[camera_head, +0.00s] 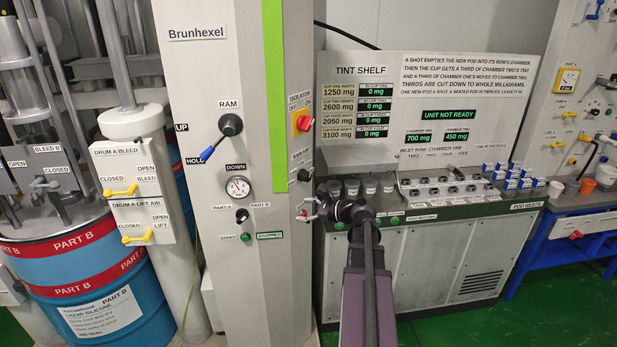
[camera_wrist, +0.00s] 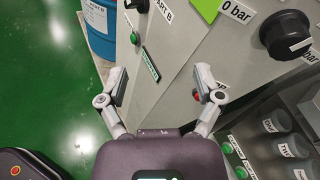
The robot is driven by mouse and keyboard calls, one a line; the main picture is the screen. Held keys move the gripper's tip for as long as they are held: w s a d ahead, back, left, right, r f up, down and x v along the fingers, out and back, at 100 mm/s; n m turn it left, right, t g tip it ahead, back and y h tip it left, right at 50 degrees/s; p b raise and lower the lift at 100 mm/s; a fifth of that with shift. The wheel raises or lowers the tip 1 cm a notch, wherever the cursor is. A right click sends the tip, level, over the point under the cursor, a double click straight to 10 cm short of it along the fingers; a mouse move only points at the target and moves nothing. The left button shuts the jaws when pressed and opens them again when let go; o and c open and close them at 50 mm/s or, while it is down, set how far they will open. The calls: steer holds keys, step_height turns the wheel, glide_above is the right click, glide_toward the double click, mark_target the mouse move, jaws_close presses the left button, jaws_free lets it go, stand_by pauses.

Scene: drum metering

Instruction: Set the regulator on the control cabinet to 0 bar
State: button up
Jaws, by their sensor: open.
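The control cabinet (camera_head: 262,130) is the tall grey Brunhexel column. On its right side face is a black regulator knob (camera_head: 305,174) beneath a RAM AIR label. In the wrist view the black knob (camera_wrist: 283,36) is at the upper right, beside a tilted "0 bar" label (camera_wrist: 238,12). A light mark shows on the knob's right side; its exact setting I cannot tell. My gripper (camera_head: 312,208) is open and empty, just below the knob in the head view. In the wrist view its fingers (camera_wrist: 163,84) are spread, left of and below the knob, not touching it.
A red-and-yellow isolator switch (camera_head: 304,123) is above the knob. The cabinet front has the RAM lever (camera_head: 217,143), a gauge (camera_head: 238,187) and a green start button (camera_head: 245,237). Several cups (camera_head: 352,187) stand on the tint shelf at right. Drums stand at left.

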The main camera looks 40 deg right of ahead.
mark_target(309, 177)
steer(key=s+d+r+m+t+h, duration=0.2)
steer(key=s+d+r+m+t, duration=0.2)
steer(key=d, duration=0.7)
steer(key=m, duration=0.2)
steer(key=shift+s+d+r+m+h, duration=0.25)
steer(key=shift+s+r+m+h, duration=0.05)
steer(key=shift+s+r, duration=0.1)
steer(key=shift+w, duration=0.2)
steer(key=shift+x, duration=6.8)
steer(key=shift+a+r, duration=0.1)
steer(key=shift+a, duration=0.05)
steer(key=shift+s, duration=0.1)
steer(key=c, duration=1.1)
